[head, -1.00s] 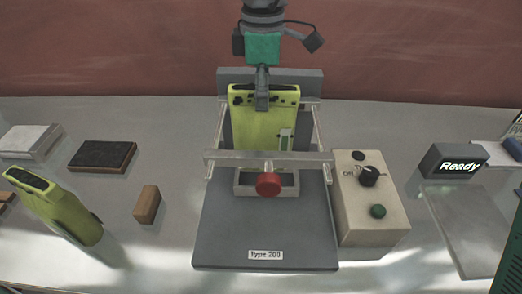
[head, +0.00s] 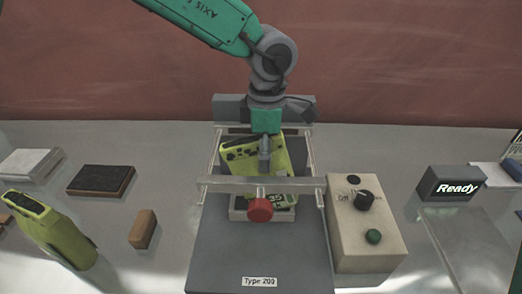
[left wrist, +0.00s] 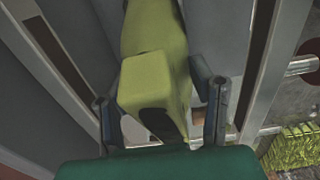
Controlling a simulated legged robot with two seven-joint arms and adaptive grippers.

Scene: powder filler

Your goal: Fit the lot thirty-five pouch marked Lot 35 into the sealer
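The yellow-green pouch (head: 251,160) stands in the sealer (head: 260,246), behind its clear crossbar (head: 226,184), leaning to one side. A "35" shows low on its front, partly covered by the bar. My left gripper (head: 265,158) is over the pouch's top, one finger in front. In the left wrist view the pouch (left wrist: 150,85) lies between the fingers of the gripper (left wrist: 160,110). The right finger is close to it, and gaps show beside the pouch, so the fingers look open around it. My right gripper is not in view.
A red knob (head: 260,210) is on the crossbar. A control box (head: 366,235) stands right of the sealer and a "Ready" display (head: 451,184) farther right. Another yellow-green pouch (head: 48,228), a brown block (head: 143,229) and a dark pad (head: 101,180) are at left.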

